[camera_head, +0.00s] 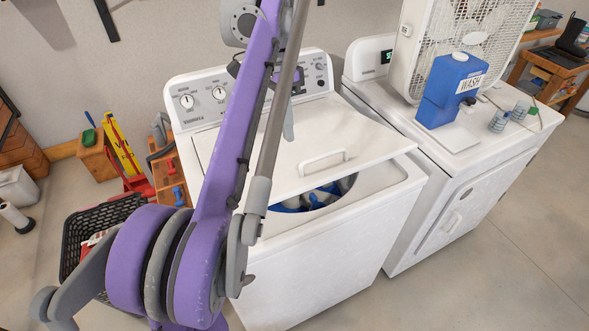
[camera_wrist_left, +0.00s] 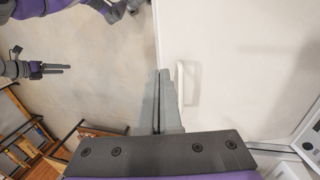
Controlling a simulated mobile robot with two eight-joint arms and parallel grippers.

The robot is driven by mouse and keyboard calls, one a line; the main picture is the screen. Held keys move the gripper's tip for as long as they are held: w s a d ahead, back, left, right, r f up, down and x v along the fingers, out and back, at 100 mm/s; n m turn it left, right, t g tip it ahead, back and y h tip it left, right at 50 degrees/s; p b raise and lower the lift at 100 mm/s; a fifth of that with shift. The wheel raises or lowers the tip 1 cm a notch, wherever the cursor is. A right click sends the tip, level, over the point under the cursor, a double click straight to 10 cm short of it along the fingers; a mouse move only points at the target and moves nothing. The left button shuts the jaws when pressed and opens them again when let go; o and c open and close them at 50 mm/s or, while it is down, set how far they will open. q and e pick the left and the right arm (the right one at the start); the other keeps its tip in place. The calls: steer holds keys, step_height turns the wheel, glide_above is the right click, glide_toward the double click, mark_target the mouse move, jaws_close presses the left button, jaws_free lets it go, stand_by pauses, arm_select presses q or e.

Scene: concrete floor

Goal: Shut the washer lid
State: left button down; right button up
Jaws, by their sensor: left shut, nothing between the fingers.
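The white top-loading washer (camera_head: 330,255) stands in the middle of the head view. Its lid (camera_head: 375,140) is partly raised, with a gap at the front showing blue items (camera_head: 318,196) in the drum. The lid's handle (camera_head: 323,160) is near the front edge. My left gripper (camera_head: 288,125) is above the lid, behind the handle in the picture; my purple arm hides part of the washer's left side. In the left wrist view, its fingers (camera_wrist_left: 159,95) are shut and empty, beside the handle (camera_wrist_left: 182,85); contact is unclear. My right gripper (camera_wrist_left: 52,69) appears small there, over the floor.
A second white machine (camera_head: 450,185) stands at right, with a fan (camera_head: 455,40), a blue WASH jug (camera_head: 447,90) and small grey cups (camera_head: 500,121) on top. A black basket (camera_head: 75,235) and wooden boxes are at left. Floor is clear at front right.

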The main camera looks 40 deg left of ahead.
arm_select(q)
steer(key=b, duration=0.2)
glide_toward(294, 191)
steer(key=x, duration=0.7)
steer(key=shift+r, duration=0.1)
arm_select(e)
steer(key=shift+s+f, duration=0.2)
steer(key=shift+f, duration=0.25)
steer(key=shift+s+f, duration=0.2)
steer(key=shift+f, duration=0.25)
arm_select(q)
step_height(294, 191, down, 7)
steer(key=d+y+b, duration=0.1)
steer(key=b, duration=0.1)
steer(key=shift+s+d+t+b, duration=0.3)
steer(key=shift+s+b, duration=0.05)
steer(key=shift+b, duration=0.05)
arm_select(e)
steer(key=f, duration=0.3)
steer(key=shift+s+f, duration=0.3)
steer(key=shift+s, duration=0.05)
arm_select(q)
steer(key=shift+r, duration=0.1)
